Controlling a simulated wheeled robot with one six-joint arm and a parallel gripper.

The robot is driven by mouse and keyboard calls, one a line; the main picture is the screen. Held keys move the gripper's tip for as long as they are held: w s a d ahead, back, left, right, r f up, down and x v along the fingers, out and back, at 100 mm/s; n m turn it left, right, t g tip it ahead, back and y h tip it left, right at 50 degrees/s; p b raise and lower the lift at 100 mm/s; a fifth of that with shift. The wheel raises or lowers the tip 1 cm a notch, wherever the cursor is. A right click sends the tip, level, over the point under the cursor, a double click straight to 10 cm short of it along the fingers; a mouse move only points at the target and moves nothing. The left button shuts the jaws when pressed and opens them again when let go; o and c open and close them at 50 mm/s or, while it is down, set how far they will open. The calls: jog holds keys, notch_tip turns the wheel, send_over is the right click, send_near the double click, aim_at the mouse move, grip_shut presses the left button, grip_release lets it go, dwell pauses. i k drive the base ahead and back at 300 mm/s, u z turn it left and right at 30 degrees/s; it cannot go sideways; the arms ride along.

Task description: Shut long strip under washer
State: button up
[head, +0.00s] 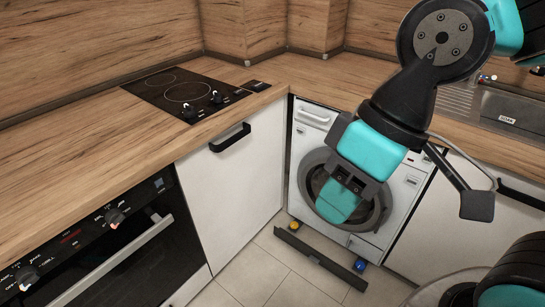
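The long strip (320,259) is a dark, narrow bar low in front of the washer (308,140). It stands out from the washer's base, with a gap of floor showing behind it. A yellow knob (294,225) and a blue knob (360,266) show near its two ends, under the washer. My gripper (337,204), teal and black, hangs in front of the washer's round door and hides part of it. It is above the strip and apart from it in the picture. Its fingers overlap from this angle, so their opening is unclear.
An oven (110,255) with a bar handle and a white cabinet (232,175) with a black handle stand left of the washer. The wooden worktop (150,130) holds a black hob (185,92). Tiled floor (245,265) is clear before the strip.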

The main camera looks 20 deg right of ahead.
aim_at(350, 278)
jog(key=u, duration=1.8)
jog(key=i, duration=1)
jog(key=z, duration=2.45)
